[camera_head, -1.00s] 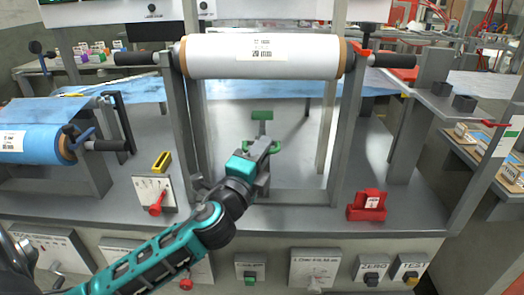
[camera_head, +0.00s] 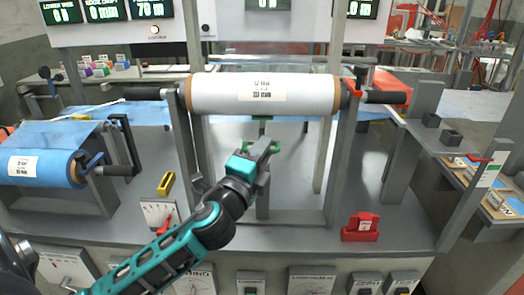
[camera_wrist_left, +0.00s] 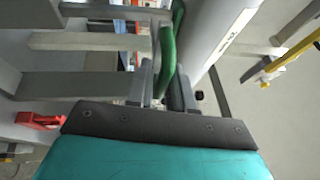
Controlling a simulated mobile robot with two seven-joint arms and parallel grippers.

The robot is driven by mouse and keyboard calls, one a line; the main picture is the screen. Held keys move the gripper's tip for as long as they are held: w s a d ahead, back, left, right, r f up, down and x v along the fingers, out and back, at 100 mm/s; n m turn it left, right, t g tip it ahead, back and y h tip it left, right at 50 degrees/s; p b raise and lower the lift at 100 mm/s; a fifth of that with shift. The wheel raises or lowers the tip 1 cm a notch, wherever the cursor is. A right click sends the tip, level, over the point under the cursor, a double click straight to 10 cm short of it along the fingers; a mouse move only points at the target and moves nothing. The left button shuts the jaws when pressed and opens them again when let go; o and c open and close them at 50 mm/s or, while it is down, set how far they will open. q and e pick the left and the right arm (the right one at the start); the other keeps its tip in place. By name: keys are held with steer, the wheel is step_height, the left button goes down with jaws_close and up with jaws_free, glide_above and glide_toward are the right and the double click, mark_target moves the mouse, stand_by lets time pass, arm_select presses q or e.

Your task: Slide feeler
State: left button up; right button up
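The green feeler (camera_head: 276,147) is at the centre of the head view, below the white film roll (camera_head: 215,95). Its upper green plate (camera_head: 262,119) is just under the roll's lower edge and partly hidden. My left gripper (camera_head: 262,150) reaches in from the lower left and seems closed around the feeler's green bar. In the left wrist view the green bar (camera_wrist_left: 167,60) stands between the two fingers, with the roll (camera_wrist_left: 215,35) close on the right. The exact contact is partly hidden. My right gripper is not in view.
Grey frame posts (camera_head: 340,170) flank the feeler. A blue film roll (camera_head: 40,168) is at the left. A red block (camera_head: 360,227) stands on the right of the grey deck. A switch panel with a red lever (camera_head: 165,222) is at the left. Lit displays (camera_head: 103,10) hang above.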

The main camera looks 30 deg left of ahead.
arm_select(q)
steer(key=o, duration=0.3)
steer(key=shift+r, duration=0.25)
steer(key=shift+f, duration=0.1)
steer(key=b+v, duration=0.3)
steer(key=v, duration=1)
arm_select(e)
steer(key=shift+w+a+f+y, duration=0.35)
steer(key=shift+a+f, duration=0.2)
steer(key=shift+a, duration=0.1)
arm_select(q)
steer(key=shift+w, duration=0.1)
